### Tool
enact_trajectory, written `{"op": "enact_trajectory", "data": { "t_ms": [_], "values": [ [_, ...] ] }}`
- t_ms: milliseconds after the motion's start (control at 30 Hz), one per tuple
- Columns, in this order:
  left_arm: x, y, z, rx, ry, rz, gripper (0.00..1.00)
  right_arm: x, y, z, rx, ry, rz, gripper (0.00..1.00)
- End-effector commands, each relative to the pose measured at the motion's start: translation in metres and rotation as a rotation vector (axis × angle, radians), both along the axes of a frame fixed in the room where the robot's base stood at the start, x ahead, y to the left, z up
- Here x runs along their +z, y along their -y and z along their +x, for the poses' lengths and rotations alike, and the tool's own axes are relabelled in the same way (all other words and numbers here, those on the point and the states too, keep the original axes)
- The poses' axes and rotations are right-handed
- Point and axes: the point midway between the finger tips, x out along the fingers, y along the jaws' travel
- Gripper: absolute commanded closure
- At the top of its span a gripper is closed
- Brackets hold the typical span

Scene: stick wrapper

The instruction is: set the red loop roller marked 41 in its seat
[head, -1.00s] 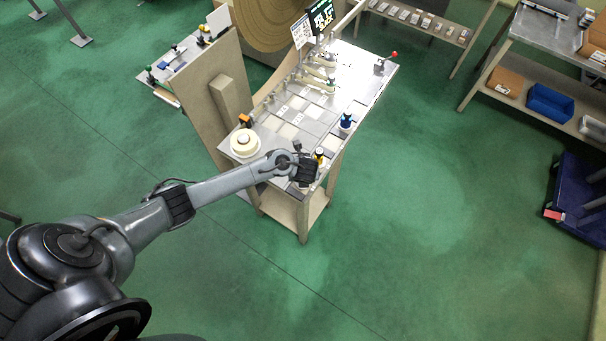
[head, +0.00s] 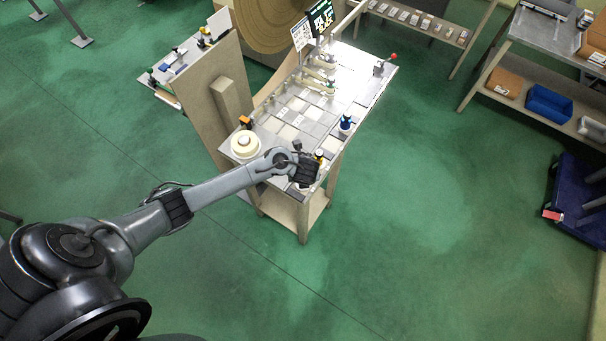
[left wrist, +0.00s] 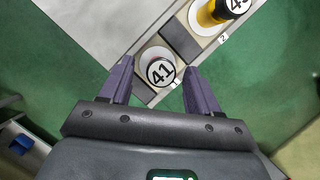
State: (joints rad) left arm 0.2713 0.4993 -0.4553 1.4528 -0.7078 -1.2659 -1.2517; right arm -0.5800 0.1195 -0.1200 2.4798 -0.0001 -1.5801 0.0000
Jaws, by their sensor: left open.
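The roller marked 41 (left wrist: 160,72) shows in the left wrist view as a pale round top with a dark 41 and a thin reddish edge. It stands at the corner of the work table, by a small label 1. My left gripper (left wrist: 158,68) is open, with one finger on each side of the roller; whether they touch it I cannot tell. In the head view my left gripper (head: 308,180) is over the table's near corner and hides most of the roller. I cannot make out the roller's seat with certainty. My right gripper is not in view.
A yellow-and-black roller (left wrist: 222,12) stands close by at label 2. A blue roller (head: 346,122) is farther along the table edge. A cream round piece (head: 245,143) sits at the left corner. Upright rollers and sign boards (head: 320,18) occupy the table's far side.

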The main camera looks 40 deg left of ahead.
Motion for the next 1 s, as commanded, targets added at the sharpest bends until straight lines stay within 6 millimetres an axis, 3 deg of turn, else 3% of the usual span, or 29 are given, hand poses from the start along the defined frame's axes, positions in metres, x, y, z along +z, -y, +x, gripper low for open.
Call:
{"op": "enact_trajectory", "data": {
  "t_ms": [100,300,500,667,833,1000],
  "values": [
    [0.025,0.008,-0.006,-0.001,0.003,-0.004,0.38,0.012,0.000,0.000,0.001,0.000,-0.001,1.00],
    [0.056,0.016,-0.016,0.001,0.001,-0.003,0.38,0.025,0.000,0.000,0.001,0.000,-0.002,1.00],
    [0.073,0.022,-0.021,0.000,0.000,-0.003,0.38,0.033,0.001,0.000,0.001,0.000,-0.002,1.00],
    [0.075,0.029,-0.028,0.040,0.014,-0.025,0.38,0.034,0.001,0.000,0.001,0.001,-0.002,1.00],
    [0.078,0.062,-0.060,0.322,0.103,-0.176,0.38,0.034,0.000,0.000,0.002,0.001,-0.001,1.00],
    [0.100,0.095,-0.117,0.879,0.211,-0.436,0.38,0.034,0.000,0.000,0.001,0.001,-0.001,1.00]
  ]
}}
